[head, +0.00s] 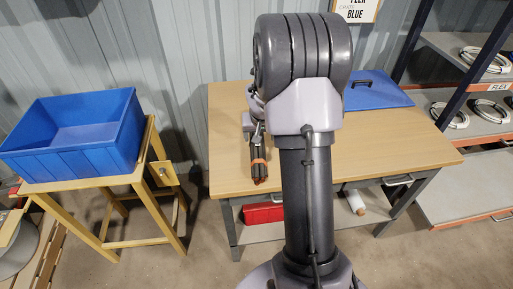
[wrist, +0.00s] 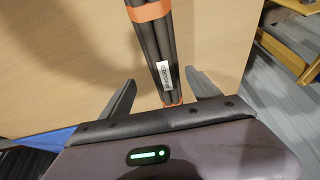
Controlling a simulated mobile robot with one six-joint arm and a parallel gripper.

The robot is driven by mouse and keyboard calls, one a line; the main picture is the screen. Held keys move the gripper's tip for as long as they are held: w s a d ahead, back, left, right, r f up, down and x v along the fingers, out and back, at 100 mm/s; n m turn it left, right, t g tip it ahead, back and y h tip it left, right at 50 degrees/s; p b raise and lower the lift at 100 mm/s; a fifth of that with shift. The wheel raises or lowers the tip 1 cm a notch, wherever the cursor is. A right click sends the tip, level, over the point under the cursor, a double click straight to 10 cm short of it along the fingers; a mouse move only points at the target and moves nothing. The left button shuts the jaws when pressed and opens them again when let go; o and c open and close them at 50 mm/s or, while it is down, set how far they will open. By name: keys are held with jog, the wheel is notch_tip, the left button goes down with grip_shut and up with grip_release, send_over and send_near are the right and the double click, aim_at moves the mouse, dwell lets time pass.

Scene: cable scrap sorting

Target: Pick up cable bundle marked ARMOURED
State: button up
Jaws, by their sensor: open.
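A bundle of dark cables (head: 259,172) with orange bands lies on the wooden table (head: 228,105), left of centre in the head view. In the wrist view the bundle (wrist: 152,40) runs from the top edge down between my fingers. It carries a small white label (wrist: 163,74), whose print is too blurred to read surely. My gripper (wrist: 160,77) is open, with one finger on each side of the bundle and a gap on both sides. In the head view my gripper (head: 256,132) is at the far end of the bundle, partly hidden by my arm.
A blue crate (head: 70,160) stands on a wooden stand at the left. A flat blue item (head: 378,92) lies on the table's back right. A rack with white cable coils (head: 490,110) stands at the right. A red box (head: 262,213) sits under the table.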

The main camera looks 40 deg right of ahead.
jog(key=b+x, duration=0.2)
jog(key=x, duration=0.1)
jog(key=b+x, duration=0.1)
jog(key=x, duration=0.1)
jog(key=shift+w+a+f, duration=0.2)
jog(key=shift+a+f, duration=0.1)
jog(key=shift+a, duration=0.05)
jog(key=shift+w+d+f, duration=0.1)
jog(key=shift+w, duration=0.05)
jog(key=shift+r, duration=0.2)
jog(key=shift+c, duration=0.6)
grip_shut()
